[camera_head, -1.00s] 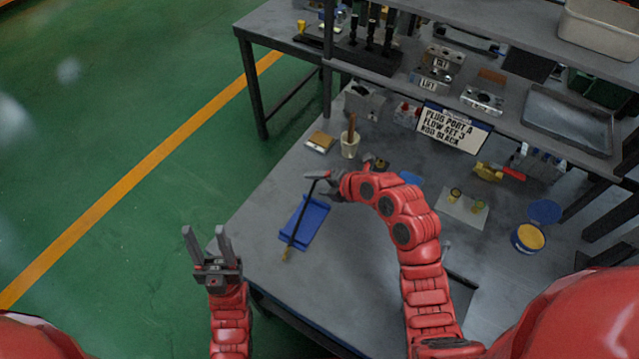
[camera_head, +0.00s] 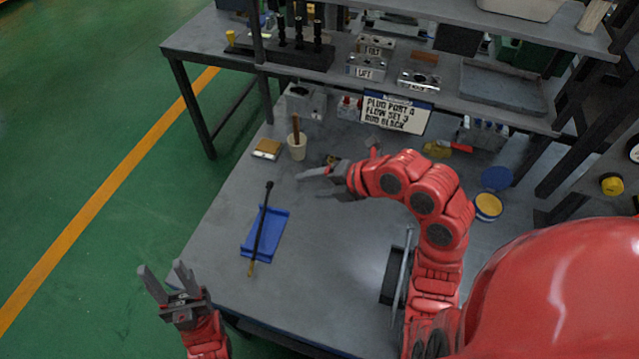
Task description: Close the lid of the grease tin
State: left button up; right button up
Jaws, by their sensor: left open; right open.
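The grease tin (camera_head: 488,207) is a small round blue tin with yellow grease showing, on the right part of the bench. Its blue lid (camera_head: 497,179) stands open at the tin's far side. My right gripper (camera_head: 316,184) is open and empty above the middle of the bench, well left of the tin. My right arm arches between the gripper and the tin. My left gripper (camera_head: 162,277) is open and empty at the bench's front left edge, far from the tin.
A blue tray (camera_head: 270,238) with a black rod (camera_head: 262,225) across it lies left of my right gripper. A cup with a brush (camera_head: 297,146) stands behind. A red-handled tool (camera_head: 456,147) lies beyond the tin. A shelf with valve blocks and a sign (camera_head: 396,113) overhangs the back.

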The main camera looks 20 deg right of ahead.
aim_at(493, 178)
jog(key=k, duration=1)
